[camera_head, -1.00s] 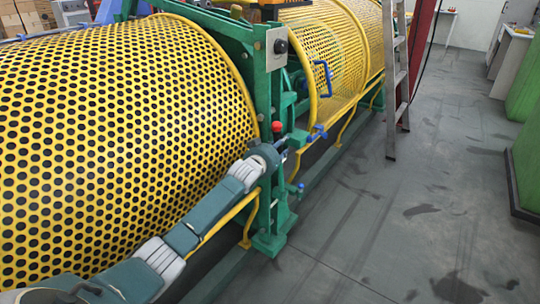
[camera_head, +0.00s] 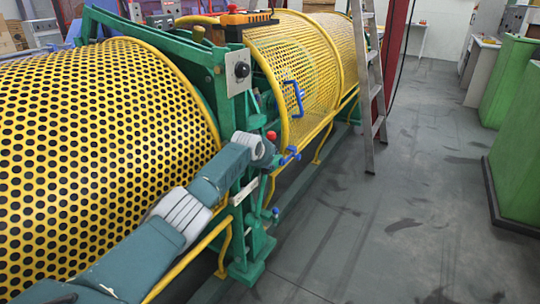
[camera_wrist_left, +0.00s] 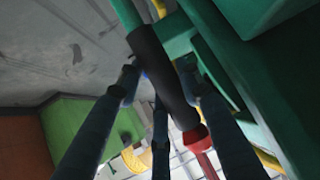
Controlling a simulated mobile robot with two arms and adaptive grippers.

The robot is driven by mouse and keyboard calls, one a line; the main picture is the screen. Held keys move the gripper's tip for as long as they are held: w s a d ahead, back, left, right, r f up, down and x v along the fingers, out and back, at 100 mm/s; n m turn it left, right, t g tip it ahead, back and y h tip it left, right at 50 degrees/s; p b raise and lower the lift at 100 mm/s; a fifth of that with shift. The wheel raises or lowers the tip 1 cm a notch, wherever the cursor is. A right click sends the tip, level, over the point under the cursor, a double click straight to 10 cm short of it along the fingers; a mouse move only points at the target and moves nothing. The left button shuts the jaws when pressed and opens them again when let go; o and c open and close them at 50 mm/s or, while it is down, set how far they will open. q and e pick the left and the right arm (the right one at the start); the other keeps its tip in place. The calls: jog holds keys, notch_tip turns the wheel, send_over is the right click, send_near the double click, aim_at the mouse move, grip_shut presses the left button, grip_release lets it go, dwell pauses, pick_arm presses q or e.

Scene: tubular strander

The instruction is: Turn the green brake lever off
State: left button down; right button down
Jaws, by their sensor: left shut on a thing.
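The green brake lever shows in the left wrist view as a green rod with a black grip (camera_wrist_left: 163,75) and a red end (camera_wrist_left: 197,138). My left gripper (camera_wrist_left: 158,82) has its fingers around the black grip, shut on it. In the head view, my left arm reaches in from lower left to the green machine frame (camera_head: 238,175). A red knob (camera_head: 271,135) shows just beyond the arm's end, and looks like the lever's end. My right gripper is not in view.
Yellow perforated guards (camera_head: 90,150) flank the green frame. A grey box with a black knob (camera_head: 238,72) sits on the frame above my arm. A blue handle (camera_head: 293,97) is on the farther guard. A ladder (camera_head: 370,90) stands beyond. The grey floor (camera_head: 400,220) at right is clear.

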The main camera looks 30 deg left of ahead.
pick_arm(q)
jog(key=shift+w+r, duration=0.15)
jog(key=shift+r, duration=0.05)
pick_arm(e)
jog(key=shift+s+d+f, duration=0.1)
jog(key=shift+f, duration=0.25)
pick_arm(q)
jog(key=c, duration=1.3)
grip_release()
jog(key=shift+w, duration=0.1)
jog(key=shift+o, duration=0.7)
jog(key=shift+w+f, duration=0.15)
jog(key=shift+f, duration=0.15)
jog(key=shift+s+r, duration=0.15)
jog(key=shift+s, duration=0.1)
jog(key=shift+v, duration=0.95)
jog(key=v, duration=0.9)
jog(key=shift+s+r, duration=0.2)
jog(key=shift+r, duration=0.05)
jog(key=shift+d, duration=0.15)
